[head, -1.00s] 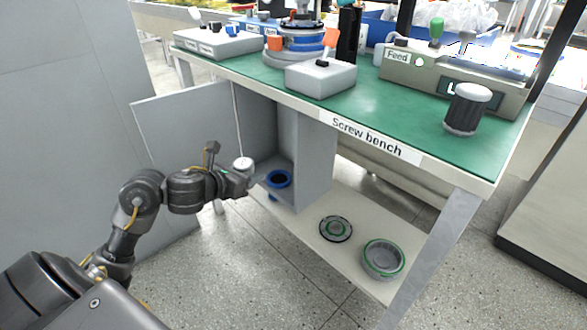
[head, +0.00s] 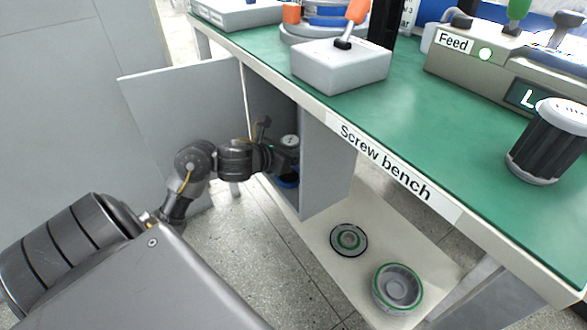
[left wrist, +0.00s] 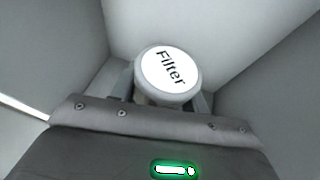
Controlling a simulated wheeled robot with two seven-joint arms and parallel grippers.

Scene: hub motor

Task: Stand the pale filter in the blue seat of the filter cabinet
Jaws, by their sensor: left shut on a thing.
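The pale filter (left wrist: 168,74) has a white round cap marked "Filter" and shows in the left wrist view between the fingers of my left gripper (left wrist: 165,98). My left gripper (head: 287,156) is shut on it inside the open filter cabinet (head: 325,170) under the bench. In the head view the filter's cap (head: 289,141) shows above the blue seat (head: 288,182). The seat is partly hidden by the gripper, and I cannot tell whether the filter touches it. My right gripper is not in view.
The cabinet door (head: 185,100) stands open on the left. The shelf (head: 320,262) holds a dark disc (head: 348,240) and a green-rimmed ring part (head: 398,288). The green bench top (head: 420,120) overhangs the cabinet, with a dark ribbed cylinder (head: 545,148) on it.

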